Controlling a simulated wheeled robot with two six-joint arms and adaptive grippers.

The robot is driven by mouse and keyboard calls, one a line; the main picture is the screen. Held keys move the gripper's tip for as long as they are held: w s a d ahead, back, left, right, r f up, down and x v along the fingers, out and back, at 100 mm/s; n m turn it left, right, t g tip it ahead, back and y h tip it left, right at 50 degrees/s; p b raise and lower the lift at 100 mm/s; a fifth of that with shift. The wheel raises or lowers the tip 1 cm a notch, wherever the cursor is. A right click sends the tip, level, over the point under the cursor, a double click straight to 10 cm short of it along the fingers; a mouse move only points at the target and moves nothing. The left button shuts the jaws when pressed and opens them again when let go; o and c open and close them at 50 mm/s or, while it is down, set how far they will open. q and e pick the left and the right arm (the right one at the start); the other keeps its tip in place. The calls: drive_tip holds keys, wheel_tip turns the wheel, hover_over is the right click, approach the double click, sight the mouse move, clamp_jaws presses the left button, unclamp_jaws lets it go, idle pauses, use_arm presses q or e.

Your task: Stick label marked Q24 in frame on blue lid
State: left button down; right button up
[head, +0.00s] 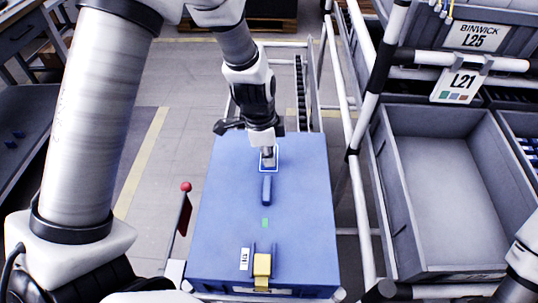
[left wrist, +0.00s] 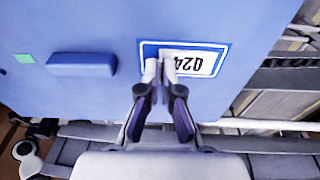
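The blue lid (head: 225,215) lies flat in the middle of the head view. A blue-edged frame (head: 277,160) is at its far end; the frame also shows in the left wrist view (left wrist: 190,43). The white label marked Q24 (left wrist: 200,64) lies inside the frame, upside down in the left wrist view, its left part hidden by a finger. My left gripper (head: 268,158) points down over the frame. In the left wrist view its fingertips (left wrist: 159,68) are close together with a narrow gap, at the label's left side. Whether they touch the label cannot be told. My right gripper is out of view.
A blue handle (head: 266,190) and a green mark (head: 265,223) lie along the lid's middle. A yellow block (head: 262,268) and a small white tag (head: 245,259) are at its near end.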

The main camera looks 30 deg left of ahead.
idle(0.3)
use_arm(q)
drive_tip(key=c, duration=1.2)
unclamp_jaws()
drive_tip(key=shift+f, duration=0.1)
drive_tip(key=shift+c, duration=0.2)
wheel_tip(320, 180, up, 12)
drive_tip(key=a, duration=0.1)
drive_tip(key=shift+s+a, duration=0.2)
drive_tip(key=shift+s, duration=0.2)
